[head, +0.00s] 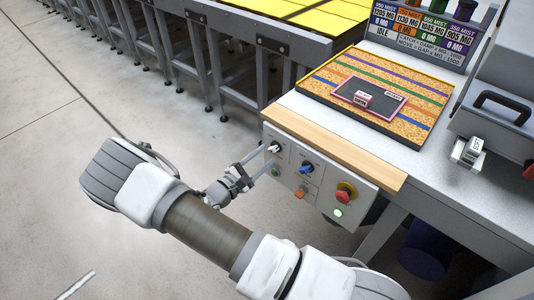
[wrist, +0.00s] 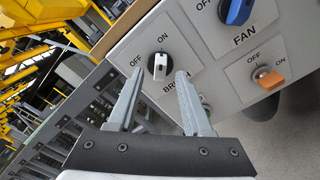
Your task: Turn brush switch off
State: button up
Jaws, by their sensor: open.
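The brush switch (wrist: 159,66) is a black round knob with a white lever on the control panel (wrist: 200,55). Its lever stands nearly upright in the wrist view, with its upper end toward the ON label. In the head view the switch (head: 273,148) is at the panel's upper left. My gripper (wrist: 160,75) is open and empty. Its fingertips appear on either side of the knob, with visible gaps; I cannot tell how far they are from the panel face. My gripper (head: 268,158) reaches the panel from the left in the head view. The BRUSH label is partly hidden by a finger.
Close by are the blue fan switch (head: 306,167), an orange switch (head: 300,191) and a red knob (head: 345,192) above a lit green button (head: 338,212). A wooden edge (head: 330,155) overhangs the panel. Grey conveyor frames (head: 205,60) stand behind. Floor at left is clear.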

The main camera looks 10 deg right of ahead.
jog(key=shift+x, duration=0.95)
jog(key=shift+c, duration=0.3)
grip_shut()
